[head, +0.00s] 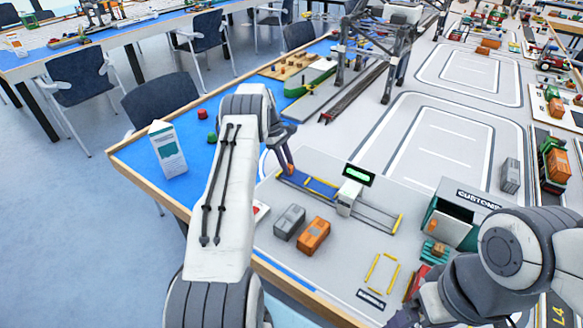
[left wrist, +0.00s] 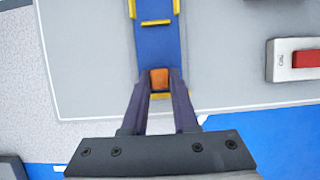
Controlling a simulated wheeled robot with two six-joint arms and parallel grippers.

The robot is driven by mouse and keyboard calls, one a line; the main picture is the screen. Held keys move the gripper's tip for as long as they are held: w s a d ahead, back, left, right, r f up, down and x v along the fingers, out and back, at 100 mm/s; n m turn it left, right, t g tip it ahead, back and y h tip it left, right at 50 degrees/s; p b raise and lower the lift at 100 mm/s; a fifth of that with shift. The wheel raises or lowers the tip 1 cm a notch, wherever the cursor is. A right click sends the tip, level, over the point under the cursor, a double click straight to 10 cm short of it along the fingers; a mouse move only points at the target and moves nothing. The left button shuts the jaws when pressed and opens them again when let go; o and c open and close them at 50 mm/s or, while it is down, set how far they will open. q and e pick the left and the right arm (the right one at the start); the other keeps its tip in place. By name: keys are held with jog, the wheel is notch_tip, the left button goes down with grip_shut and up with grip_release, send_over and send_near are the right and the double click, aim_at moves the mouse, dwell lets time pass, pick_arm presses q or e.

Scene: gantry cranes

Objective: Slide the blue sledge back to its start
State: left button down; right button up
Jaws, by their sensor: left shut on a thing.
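The blue sledge (head: 319,187) lies at the left end of its grey track (head: 376,217), with yellow bars across it. It also fills the top middle of the left wrist view (left wrist: 158,42). An orange block (left wrist: 159,78) stands on its near end, close to a yellow strip (left wrist: 186,96). My left gripper (head: 289,169) is shut on this orange block, one finger on each side. Gripper and arm partly hide that end in the head view. A dark part of my right arm shows at the bottom right; its fingertips cannot be made out.
A white post (head: 348,198) with a green display (head: 359,175) stands over the track beyond the sledge. Grey (head: 289,222) and orange (head: 313,235) containers stand in front of the track. A white box with a red top (left wrist: 303,59) lies beside it. The customs booth (head: 457,217) is at right.

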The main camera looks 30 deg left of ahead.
pick_arm(q)
jog(key=shift+a+r, duration=0.1)
jog(key=shift+a, duration=0.2)
jog(key=c, duration=0.7)
grip_release()
jog(key=shift+a, duration=0.1)
jog(key=shift+v, duration=5.15)
